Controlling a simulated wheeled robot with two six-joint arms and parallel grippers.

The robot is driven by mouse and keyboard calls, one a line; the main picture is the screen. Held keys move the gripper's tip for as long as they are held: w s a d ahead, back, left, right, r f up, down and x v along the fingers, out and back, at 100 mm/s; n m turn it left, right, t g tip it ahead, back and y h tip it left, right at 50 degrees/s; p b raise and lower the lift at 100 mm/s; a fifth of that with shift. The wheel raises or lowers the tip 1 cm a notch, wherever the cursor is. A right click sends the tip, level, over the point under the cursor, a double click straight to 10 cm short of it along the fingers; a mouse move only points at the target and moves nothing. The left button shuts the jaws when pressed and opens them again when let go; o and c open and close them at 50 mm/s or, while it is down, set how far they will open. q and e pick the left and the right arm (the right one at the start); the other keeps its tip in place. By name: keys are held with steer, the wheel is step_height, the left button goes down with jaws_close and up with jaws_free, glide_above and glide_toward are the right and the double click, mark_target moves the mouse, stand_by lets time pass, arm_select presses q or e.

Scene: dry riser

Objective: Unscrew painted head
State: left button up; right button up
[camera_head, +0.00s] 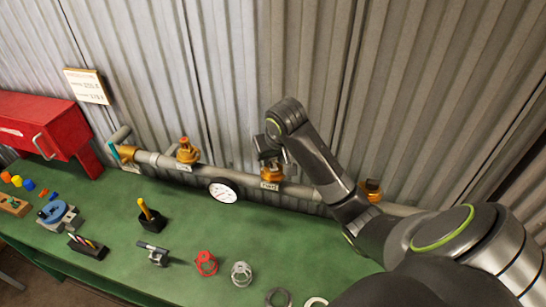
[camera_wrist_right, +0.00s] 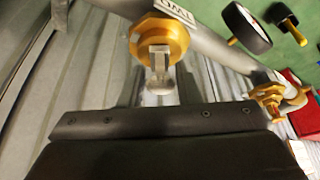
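A pipe (camera_head: 230,178) runs along the corrugated wall with brass fittings on it. My right gripper (camera_head: 268,150) is at the middle fitting (camera_head: 271,174), which bears a white label. In the right wrist view, a pale metal sprinkler head (camera_wrist_right: 160,68) projects from this brass fitting (camera_wrist_right: 160,35) towards the gripper. The dark fingers of my right gripper (camera_wrist_right: 160,90) stand apart, one on each side of the head, with gaps visible. Another fitting (camera_head: 187,150) with an orange-red head is farther left. I cannot tell whether the middle head is painted. My left gripper is not in view.
A round gauge (camera_head: 224,190) hangs at the pipe. The green bench (camera_head: 190,225) holds a red cage (camera_head: 206,263), a grey cage (camera_head: 241,273), a yellow-handled tool (camera_head: 147,212) and small blocks. A red box (camera_head: 45,128) stands at left.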

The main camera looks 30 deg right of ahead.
jaws_close()
steer(key=n+y, duration=0.1)
steer(key=n, duration=0.1)
steer(key=shift+n, duration=0.3)
steer(key=n+y, duration=0.1)
steer(key=n, duration=0.2)
steer(key=shift+n, duration=0.3)
steer(key=n+g+y, duration=0.1)
steer(key=n+y, duration=0.1)
steer(key=n, duration=0.3)
steer(key=shift+a, duration=0.1)
steer(key=shift+n, duration=0.3)
